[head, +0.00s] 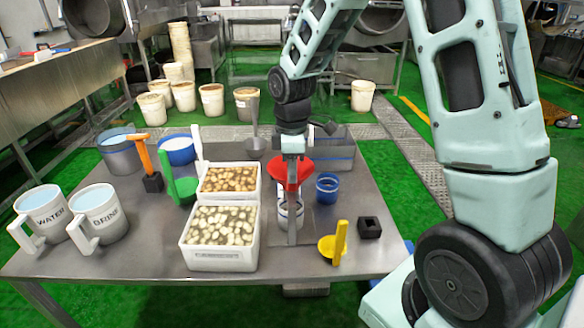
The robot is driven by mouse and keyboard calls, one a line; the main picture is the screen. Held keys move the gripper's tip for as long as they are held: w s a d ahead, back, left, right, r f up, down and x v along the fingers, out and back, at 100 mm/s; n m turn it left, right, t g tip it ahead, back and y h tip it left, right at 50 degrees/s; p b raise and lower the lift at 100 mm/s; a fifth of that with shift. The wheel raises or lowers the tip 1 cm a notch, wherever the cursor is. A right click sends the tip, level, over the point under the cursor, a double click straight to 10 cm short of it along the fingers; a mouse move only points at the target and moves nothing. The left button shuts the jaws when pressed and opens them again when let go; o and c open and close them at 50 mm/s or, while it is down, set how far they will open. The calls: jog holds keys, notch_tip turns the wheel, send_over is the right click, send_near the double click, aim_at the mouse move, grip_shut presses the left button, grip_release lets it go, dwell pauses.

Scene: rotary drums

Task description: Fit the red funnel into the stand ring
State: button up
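The red funnel (303,171) is near the middle of the table, wide mouth up, directly under my gripper (293,157). My gripper points straight down at the funnel's mouth. Its fingertips are too small and overlapped to show whether they are open or shut on the funnel. A narrow grey stand post (292,225) rises in front of the funnel from a flat base. The stand ring cannot be made out; the funnel and post cover that area. A white container (284,213) sits below the funnel, partly behind the post. Whether the funnel touches the ring is not clear.
Two white food trays (222,261) stand close on the left. A blue cup (327,188), yellow scoop (333,246) and black block (369,229) stand to the right. A ladle (255,143) and grey bin (336,152) are behind. Mugs (99,212) are far left.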

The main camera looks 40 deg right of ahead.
jog(key=o, duration=0.3)
notch_tip(320, 180, up, 18)
jog(key=b, duration=0.1)
jog(key=shift+f+b, duration=0.25)
jog(key=shift+b, duration=0.15)
dwell(0.4)
